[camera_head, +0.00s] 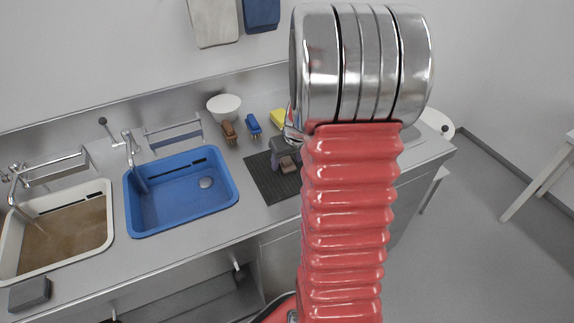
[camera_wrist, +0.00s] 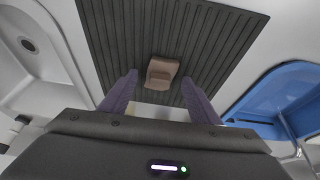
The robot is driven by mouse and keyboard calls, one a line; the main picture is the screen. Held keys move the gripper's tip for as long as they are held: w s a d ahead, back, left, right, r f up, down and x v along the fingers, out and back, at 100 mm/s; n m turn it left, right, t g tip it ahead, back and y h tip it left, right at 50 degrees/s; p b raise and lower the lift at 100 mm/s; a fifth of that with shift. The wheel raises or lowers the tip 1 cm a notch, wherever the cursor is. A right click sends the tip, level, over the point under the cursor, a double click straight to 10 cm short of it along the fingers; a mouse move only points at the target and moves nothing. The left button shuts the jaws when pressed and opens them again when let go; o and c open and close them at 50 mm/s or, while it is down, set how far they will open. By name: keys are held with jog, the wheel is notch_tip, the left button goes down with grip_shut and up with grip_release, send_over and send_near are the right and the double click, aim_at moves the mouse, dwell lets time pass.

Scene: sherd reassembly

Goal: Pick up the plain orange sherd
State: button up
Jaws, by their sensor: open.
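A dull brown sherd (camera_wrist: 161,73) lies on a dark ribbed mat (camera_wrist: 215,35) in the wrist view. It looks like one piece over or against another; no clearly orange piece shows. My gripper (camera_wrist: 159,78) is open, with its two purple fingers pointing at the mat, one on each side of the sherd's near part. Nothing is held between them. My arm hides the mat's right side.
A blue basin (camera_head: 180,205) is left of the mat, and a white basin of brown water (camera_head: 62,240) is farther left. A white bowl (camera_head: 224,107), a brown brush (camera_head: 229,132), a blue brush (camera_head: 253,125) and a yellow sponge (camera_head: 279,118) stand behind. A grey block (camera_head: 30,293) is at the front left.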

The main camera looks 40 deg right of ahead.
dwell(0.5)
jog(key=c, duration=1.2)
